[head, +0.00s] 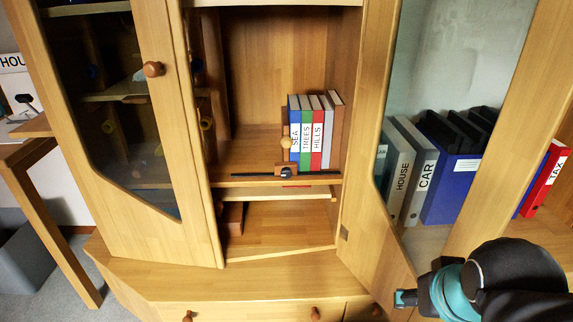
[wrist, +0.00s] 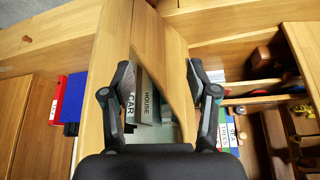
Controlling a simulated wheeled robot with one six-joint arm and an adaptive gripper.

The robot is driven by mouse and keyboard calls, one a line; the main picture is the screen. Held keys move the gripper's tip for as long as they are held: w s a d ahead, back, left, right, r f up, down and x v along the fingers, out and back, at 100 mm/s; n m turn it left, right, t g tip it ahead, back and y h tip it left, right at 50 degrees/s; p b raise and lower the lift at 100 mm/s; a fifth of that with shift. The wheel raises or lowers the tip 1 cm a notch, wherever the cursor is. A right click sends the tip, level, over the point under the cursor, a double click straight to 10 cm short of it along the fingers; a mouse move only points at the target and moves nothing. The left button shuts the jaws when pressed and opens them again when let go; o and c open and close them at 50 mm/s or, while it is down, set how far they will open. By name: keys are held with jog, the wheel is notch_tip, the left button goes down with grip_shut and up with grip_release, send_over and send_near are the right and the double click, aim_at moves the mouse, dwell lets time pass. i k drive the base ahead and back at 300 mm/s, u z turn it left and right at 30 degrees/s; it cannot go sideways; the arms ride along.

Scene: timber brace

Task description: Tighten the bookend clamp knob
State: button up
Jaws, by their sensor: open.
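The bookend (head: 285,155) is a wooden upright with a round pale knob (head: 286,142), standing at the left end of a short row of books (head: 315,130) on the middle cabinet shelf. A dark clamp part (head: 286,170) sits at its foot on a thin black rail. My gripper (head: 405,298) is at the lower right in the head view, well away from the bookend and beside the right cabinet door. In the wrist view my gripper (wrist: 160,75) is open and empty, its fingers either side of the door in the picture.
The right cabinet door (head: 365,150) stands open between my gripper and the shelf. The left door (head: 195,150) is ajar with a round wooden handle (head: 153,69). Binders (head: 405,175) stand behind the right glass. The shelf left of the bookend is free.

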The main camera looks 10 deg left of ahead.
aim_at(285, 173)
jog(key=u, duration=1.6)
jog(key=k, duration=0.9)
jog(key=z, duration=1.15)
